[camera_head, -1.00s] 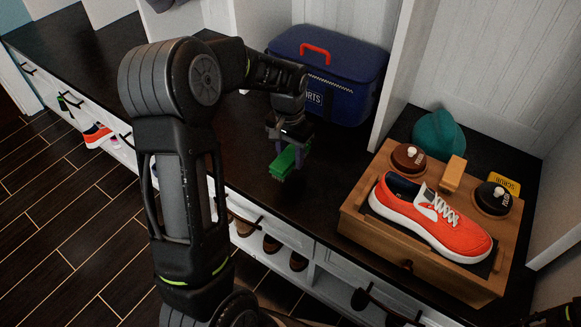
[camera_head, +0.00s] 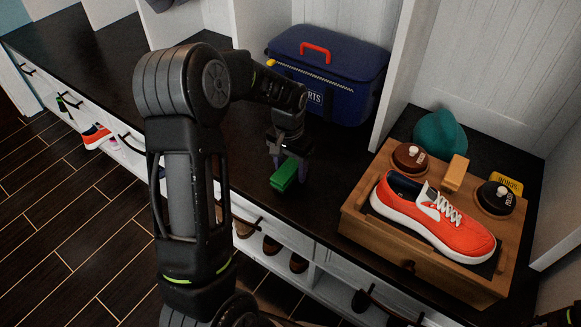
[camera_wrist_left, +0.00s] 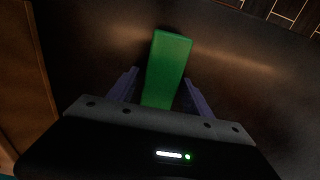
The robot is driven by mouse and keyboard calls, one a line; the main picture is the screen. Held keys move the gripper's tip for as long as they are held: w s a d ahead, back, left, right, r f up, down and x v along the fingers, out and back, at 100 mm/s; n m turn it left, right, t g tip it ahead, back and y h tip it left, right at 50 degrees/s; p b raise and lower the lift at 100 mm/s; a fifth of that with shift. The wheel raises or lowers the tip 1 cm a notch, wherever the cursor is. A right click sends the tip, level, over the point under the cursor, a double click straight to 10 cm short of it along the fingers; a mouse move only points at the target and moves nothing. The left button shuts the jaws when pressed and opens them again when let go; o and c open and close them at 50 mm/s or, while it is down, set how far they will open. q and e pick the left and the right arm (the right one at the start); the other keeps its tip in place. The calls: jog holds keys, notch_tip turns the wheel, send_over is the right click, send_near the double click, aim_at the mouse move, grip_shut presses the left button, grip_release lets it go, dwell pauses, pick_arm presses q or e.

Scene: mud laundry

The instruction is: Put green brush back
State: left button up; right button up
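The green brush (camera_head: 284,175) is a plain green block in the head view, over the dark bench top in front of the blue bag. My left gripper (camera_head: 288,157) holds it from above, pointing down. In the left wrist view the green brush (camera_wrist_left: 167,68) lies between the two purple-grey fingers (camera_wrist_left: 160,92) and sticks out beyond them. A small gap seems to show beside the left finger. How far the brush is above the bench is hard to tell.
A wooden box (camera_head: 370,228) at the right carries an orange sneaker (camera_head: 432,218), brown (camera_head: 410,157) and black (camera_head: 495,198) round brushes and a tan block (camera_head: 455,173). A yellow label (camera_head: 507,185) and teal object (camera_head: 440,132) are behind. The blue bag (camera_head: 325,75) stands left of a white divider (camera_head: 392,75).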

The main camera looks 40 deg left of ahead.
aim_at(290, 166)
pick_arm(q)
notch_tip(290, 166, up, 12)
jog(key=p, duration=0.3)
jog(key=shift+s+r, duration=0.2)
dwell(0.3)
